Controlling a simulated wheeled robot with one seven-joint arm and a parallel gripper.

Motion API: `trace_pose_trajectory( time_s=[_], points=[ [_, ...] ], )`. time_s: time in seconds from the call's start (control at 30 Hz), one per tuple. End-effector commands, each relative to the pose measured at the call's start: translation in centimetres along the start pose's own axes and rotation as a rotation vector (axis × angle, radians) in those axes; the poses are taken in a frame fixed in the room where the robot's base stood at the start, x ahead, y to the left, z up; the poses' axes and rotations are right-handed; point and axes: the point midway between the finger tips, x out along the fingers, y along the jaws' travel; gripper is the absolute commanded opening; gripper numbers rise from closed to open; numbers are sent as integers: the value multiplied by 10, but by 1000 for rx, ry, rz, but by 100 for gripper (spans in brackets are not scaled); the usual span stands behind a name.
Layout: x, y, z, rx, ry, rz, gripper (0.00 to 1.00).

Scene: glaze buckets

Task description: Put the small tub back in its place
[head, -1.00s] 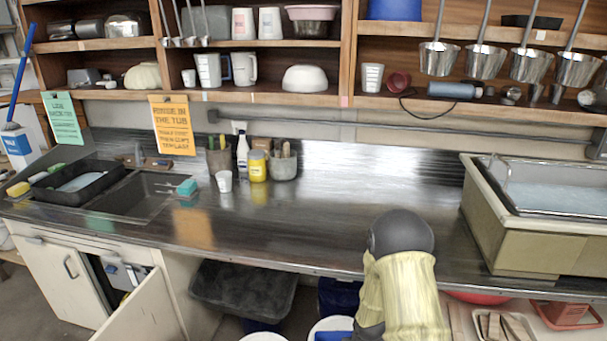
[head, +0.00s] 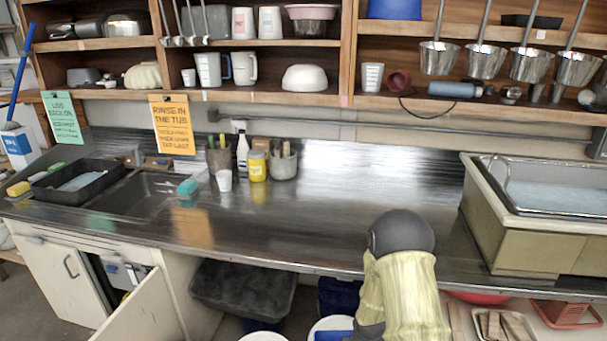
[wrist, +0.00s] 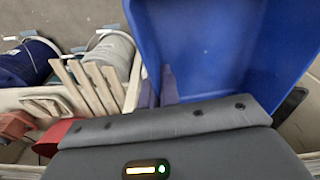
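A blue tub (wrist: 225,45) fills the upper right of the wrist view, close to the camera, with its open inside showing. My gripper (wrist: 160,86) has its two dark fingers close together at the tub's left wall, one on either side, and looks shut on it. In the head view only a small blue piece of the tub (head: 334,336) shows at the bottom edge, beside my arm. The fingers are hidden there, and the tub's underside is out of sight.
A steel counter (head: 310,225) runs above, its middle clear. A white bucket (head: 330,325) and a dark tray (head: 243,290) are below. An open cabinet door (head: 145,310) juts out at left. Wooden slats (wrist: 88,88) show in the wrist view.

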Motion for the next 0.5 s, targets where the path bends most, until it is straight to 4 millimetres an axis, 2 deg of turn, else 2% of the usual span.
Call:
trace_pose_trajectory(
  time_s=[0.33,0.5],
  points=[
    [0,0,0,1,0,0,0],
    [18,-1,5,1,-3,-1,0]
  ],
)
